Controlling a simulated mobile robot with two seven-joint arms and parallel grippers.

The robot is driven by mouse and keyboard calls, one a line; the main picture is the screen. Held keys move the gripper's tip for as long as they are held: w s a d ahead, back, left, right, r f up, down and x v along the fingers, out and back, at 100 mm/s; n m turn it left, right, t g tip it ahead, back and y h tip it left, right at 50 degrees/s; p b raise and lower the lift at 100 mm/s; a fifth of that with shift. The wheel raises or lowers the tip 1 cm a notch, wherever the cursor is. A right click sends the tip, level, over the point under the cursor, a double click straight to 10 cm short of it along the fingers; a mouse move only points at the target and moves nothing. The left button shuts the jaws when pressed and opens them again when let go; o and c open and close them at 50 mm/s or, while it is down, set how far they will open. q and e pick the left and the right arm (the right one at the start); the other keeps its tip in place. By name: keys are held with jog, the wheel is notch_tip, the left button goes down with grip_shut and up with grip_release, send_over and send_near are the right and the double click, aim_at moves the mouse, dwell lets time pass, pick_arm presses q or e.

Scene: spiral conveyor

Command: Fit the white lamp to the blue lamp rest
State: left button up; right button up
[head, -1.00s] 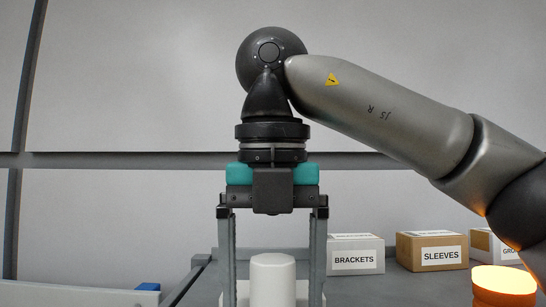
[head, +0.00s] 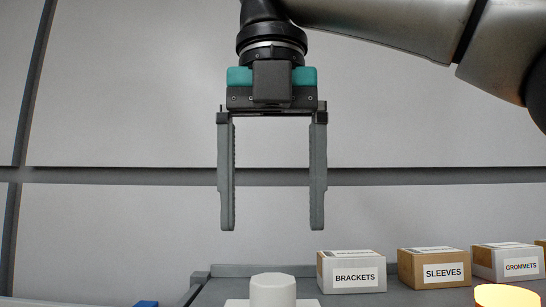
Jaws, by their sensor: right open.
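A white cylinder with a rounded top edge (head: 272,289), which looks like the white lamp, stands upright at the bottom centre of the head view. Its lower part is cut off by the frame edge, and something white shows around its foot. My right gripper (head: 272,222) hangs above it, fingers down and wide apart, with nothing between them. Its fingertips are clear of the cylinder's top. A small blue piece (head: 146,303) shows at the bottom left edge; I cannot tell whether it is the blue lamp rest. My left gripper is out of view.
Boxes labelled BRACKETS (head: 352,274), SLEEVES (head: 434,269) and GROMMETS (head: 509,263) stand in a row on the right. A glowing orange light (head: 506,295) is at the bottom right. A grey raised edge (head: 240,270) runs behind the cylinder. The space around the gripper is clear.

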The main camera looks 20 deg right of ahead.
jog(key=shift+s+r, duration=0.15)
jog(key=shift+r, duration=0.6)
jog(key=shift+a+r, duration=0.1)
jog(key=shift+r, duration=0.9)
jog(key=shift+s, duration=0.1)
jog(key=shift+f, duration=1.2)
